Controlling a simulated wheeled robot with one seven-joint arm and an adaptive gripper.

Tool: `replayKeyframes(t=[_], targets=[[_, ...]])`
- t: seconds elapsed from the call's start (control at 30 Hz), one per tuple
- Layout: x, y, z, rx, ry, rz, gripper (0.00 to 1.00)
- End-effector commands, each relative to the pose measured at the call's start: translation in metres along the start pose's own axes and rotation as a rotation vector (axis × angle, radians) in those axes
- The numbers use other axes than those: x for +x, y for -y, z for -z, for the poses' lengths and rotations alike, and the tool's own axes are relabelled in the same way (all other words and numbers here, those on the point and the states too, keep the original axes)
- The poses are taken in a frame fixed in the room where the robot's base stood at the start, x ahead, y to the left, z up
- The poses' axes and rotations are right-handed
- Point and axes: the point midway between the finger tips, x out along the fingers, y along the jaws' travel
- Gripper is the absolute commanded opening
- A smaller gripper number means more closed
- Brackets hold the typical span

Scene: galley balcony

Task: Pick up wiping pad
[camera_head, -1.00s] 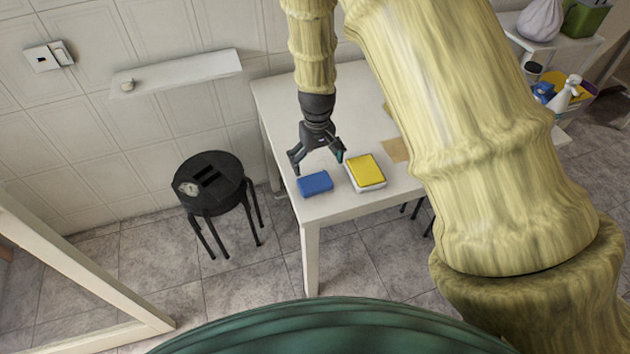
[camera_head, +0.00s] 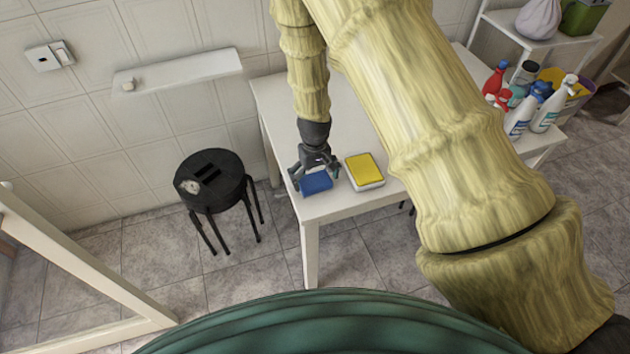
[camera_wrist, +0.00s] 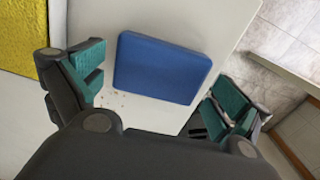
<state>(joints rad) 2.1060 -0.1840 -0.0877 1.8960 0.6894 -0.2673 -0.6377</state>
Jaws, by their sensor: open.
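A blue pad (camera_head: 316,182), which looks like the wiping pad, lies flat on the front left corner of the white table (camera_head: 340,208). In the wrist view the blue pad (camera_wrist: 160,68) lies between and a little beyond my open fingers. My gripper (camera_head: 314,180) is above the pad with its fingers spread to either side of it. In the wrist view my gripper (camera_wrist: 158,95) holds nothing. Whether the fingertips touch the pad or the table cannot be told.
A yellow pad (camera_head: 364,168) on a white base lies just right of the blue pad; its yellow face (camera_wrist: 32,38) shows in the wrist view. A black stool (camera_head: 210,180) stands left of the table. Several spray bottles (camera_head: 530,105) stand at the right. The table edge is close to the blue pad.

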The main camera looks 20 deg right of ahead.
Motion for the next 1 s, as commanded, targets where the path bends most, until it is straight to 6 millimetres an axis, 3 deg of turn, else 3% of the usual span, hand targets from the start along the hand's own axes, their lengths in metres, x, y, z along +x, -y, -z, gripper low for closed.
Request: replayKeyframes(t=[0.2,0.5,0.7,1.0], targets=[[0.014,0.0,0.0,0.001,0.001,0.001,1.0],[0.016,0.0,0.0,0.001,0.0,0.0,1.0],[0.016,0.0,0.0,0.001,0.0,0.0,0.65],[0.016,0.0,0.0,0.001,0.0,0.0,0.65]])
